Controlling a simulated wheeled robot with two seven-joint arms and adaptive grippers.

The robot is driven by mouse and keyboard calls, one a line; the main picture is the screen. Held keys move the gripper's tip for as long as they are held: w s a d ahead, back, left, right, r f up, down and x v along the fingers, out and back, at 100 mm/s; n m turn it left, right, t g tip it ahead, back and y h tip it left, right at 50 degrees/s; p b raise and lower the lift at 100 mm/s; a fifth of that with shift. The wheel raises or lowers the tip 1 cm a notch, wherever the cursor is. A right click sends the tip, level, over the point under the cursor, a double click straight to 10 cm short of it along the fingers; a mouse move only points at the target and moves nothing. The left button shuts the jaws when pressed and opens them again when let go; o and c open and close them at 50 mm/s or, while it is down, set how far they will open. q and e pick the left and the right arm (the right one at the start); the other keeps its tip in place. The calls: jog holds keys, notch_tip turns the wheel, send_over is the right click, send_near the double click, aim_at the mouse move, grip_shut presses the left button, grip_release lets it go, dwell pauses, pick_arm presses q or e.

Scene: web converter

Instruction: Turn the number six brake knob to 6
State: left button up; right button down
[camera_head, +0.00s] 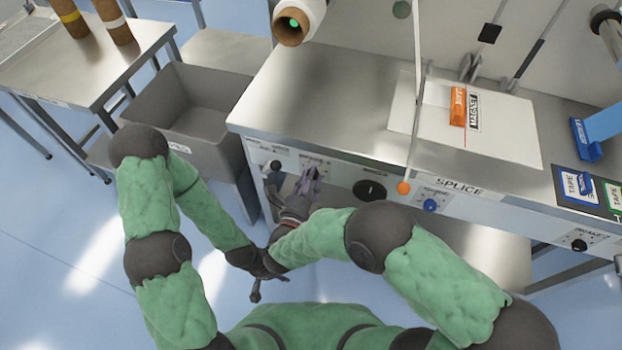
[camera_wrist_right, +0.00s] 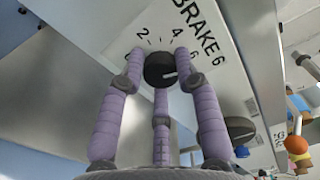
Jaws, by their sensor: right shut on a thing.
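The number six brake knob (camera_wrist_right: 159,69) is a round black knob on a white panel in the right wrist view, under the label "BRAKE 6". The numbers 2, 4 and 6 show around it, and its white line points to the right, on the side of the 6. My right gripper (camera_wrist_right: 160,66) has its purple fingers closed around the knob. In the head view my right gripper (camera_head: 309,176) is at the bench's front panel, and its fingers hide the knob. My left gripper (camera_head: 257,288) hangs low, away from the bench; its finger opening is unclear.
A larger black knob (camera_head: 369,190) is right of my right gripper on the panel. An orange ball (camera_head: 404,188) and a blue knob (camera_head: 430,205) are further right. A grey bin (camera_head: 190,100) stands left of the bench. The steel benchtop (camera_head: 330,90) overhangs the panel.

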jog(key=shift+a+m, duration=0.25)
jog(key=shift+m, duration=0.25)
jog(key=c, duration=0.9)
grip_release()
jog(key=shift+a, duration=0.1)
jog(key=v, duration=1.2)
jog(key=shift+r, duration=0.1)
